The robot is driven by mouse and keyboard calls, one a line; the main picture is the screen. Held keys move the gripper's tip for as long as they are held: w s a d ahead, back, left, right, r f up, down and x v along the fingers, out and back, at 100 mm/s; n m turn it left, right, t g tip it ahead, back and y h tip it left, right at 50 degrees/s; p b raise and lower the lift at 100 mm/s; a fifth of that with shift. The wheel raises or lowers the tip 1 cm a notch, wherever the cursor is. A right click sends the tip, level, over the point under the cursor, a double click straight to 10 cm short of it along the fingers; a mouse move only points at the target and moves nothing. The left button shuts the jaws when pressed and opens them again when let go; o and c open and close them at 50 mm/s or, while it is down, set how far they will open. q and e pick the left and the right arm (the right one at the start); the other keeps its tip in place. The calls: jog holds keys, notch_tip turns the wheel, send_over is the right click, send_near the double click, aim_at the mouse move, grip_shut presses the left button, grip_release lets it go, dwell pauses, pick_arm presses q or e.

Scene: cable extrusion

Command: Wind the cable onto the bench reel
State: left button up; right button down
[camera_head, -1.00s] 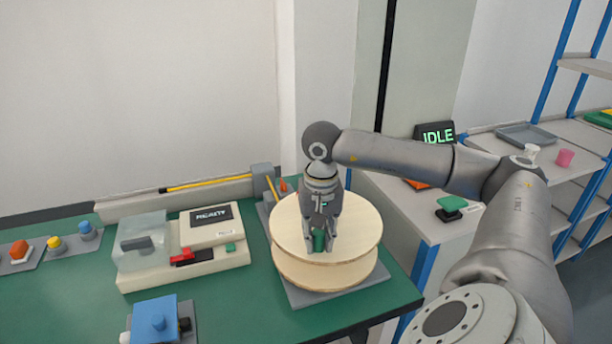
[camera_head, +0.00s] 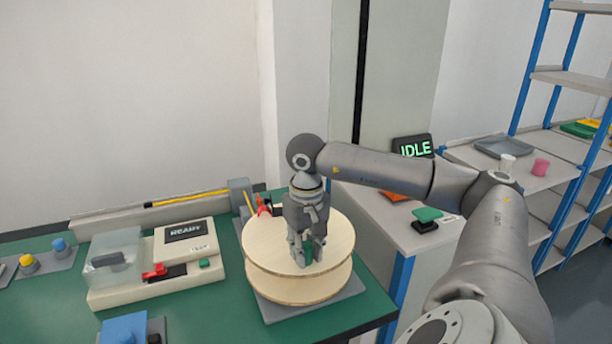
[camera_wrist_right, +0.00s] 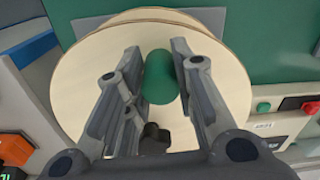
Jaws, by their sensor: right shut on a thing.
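The bench reel (camera_head: 264,238), with two pale wooden discs, stands on a grey plate at the bench's right end. A green crank handle (camera_head: 308,249) stands up from its top disc. My right gripper (camera_head: 309,254) points down over the reel and is shut on this handle. In the right wrist view the green handle (camera_wrist_right: 160,78) sits between the fingers, with a dark hub (camera_wrist_right: 155,138) close by. No cable is clearly visible on the reel. My left gripper is out of view.
A cream machine (camera_head: 180,280) with a clear cover, red switch and a display is left of the reel. A blue block (camera_head: 124,328) is at the front. A side cabinet bears a green button (camera_head: 427,215) and an IDLE sign (camera_head: 412,146).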

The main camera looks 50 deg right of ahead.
jog(key=shift+w+d+r, duration=0.1)
jog(key=c, duration=1.2)
grip_release()
jog(key=shift+o, duration=0.2)
notch_tip(320, 180, up, 11)
jog(key=shift+r, duration=0.15)
jog(key=shift+r, duration=0.25)
